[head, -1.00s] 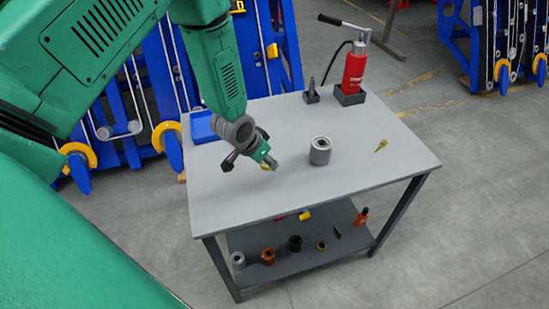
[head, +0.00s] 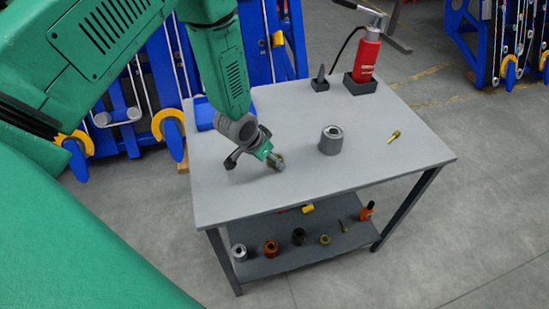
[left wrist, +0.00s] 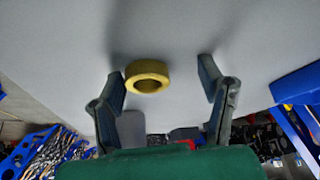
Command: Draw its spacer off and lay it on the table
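My left gripper (head: 272,162) is low over the left part of the grey table (head: 245,195). In the left wrist view its two fingers (left wrist: 162,82) stand wide apart. A short brass ring (left wrist: 148,75), which looks like the spacer, shows between them, nearer the left finger. It seems to lie on the table top; I cannot tell whether a finger touches it. In the head view the gripper mostly hides the ring. A grey hollow cylinder (head: 330,143) stands upright mid-table, apart from the gripper. My right gripper is out of view.
A brass pin (head: 394,137) lies on the right part of the table. A red cylinder with a lever (head: 366,60) and a dark pointed piece (head: 320,80) stand at the back. A blue tray (head: 204,113) is at the back left. Several small parts sit on the lower shelf (head: 285,263).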

